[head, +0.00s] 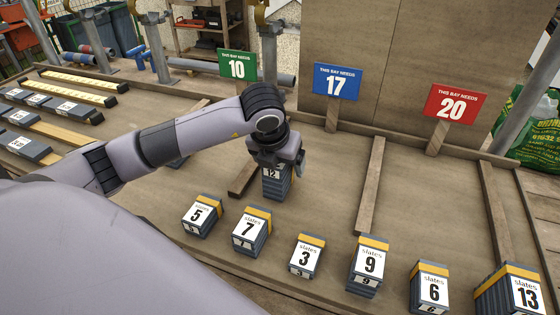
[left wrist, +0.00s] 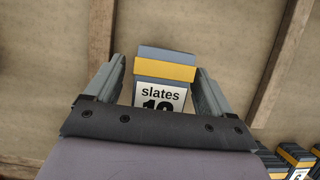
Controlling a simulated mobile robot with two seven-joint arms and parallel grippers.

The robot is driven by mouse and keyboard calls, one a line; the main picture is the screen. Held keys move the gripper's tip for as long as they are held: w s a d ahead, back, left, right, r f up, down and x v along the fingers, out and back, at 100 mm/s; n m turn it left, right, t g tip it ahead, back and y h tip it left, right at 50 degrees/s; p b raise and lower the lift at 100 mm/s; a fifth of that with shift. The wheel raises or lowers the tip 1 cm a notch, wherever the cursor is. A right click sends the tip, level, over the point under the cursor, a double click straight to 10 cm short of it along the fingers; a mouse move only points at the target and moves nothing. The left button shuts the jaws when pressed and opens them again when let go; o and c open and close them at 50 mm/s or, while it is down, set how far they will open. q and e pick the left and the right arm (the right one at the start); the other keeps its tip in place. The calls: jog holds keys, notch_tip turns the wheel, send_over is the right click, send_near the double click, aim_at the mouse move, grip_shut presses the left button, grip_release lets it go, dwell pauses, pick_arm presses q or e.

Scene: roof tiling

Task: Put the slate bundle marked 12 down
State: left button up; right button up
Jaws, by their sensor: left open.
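The slate bundle marked 12 (head: 275,188) is a dark grey block with a white label. It appears to stand upright on the brown board, in the bay in front of the blue 17 sign (head: 337,82). My left gripper (head: 276,163) is over its top and partly hides it. In the left wrist view the bundle (left wrist: 164,72), with its yellow band, sits between the two fingers of my open gripper (left wrist: 160,80). A gap shows beside the bundle's sides. My right gripper is out of view.
Slate bundles marked 5 (head: 202,215), 7 (head: 251,231), 3 (head: 306,256), 9 (head: 369,263), 6 (head: 429,287) and 13 (head: 510,290) stand along the near edge. A batten (head: 370,186) bounds the bay on the right. Green 10 (head: 237,66) and red 20 (head: 456,104) signs stand behind.

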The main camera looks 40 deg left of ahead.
pick_arm(q)
jog(key=shift+r, duration=0.35)
jog(key=v, duration=1.1)
jog(key=shift+s+r, duration=0.25)
jog(key=shift+s, duration=0.05)
jog(key=shift+d, duration=0.1)
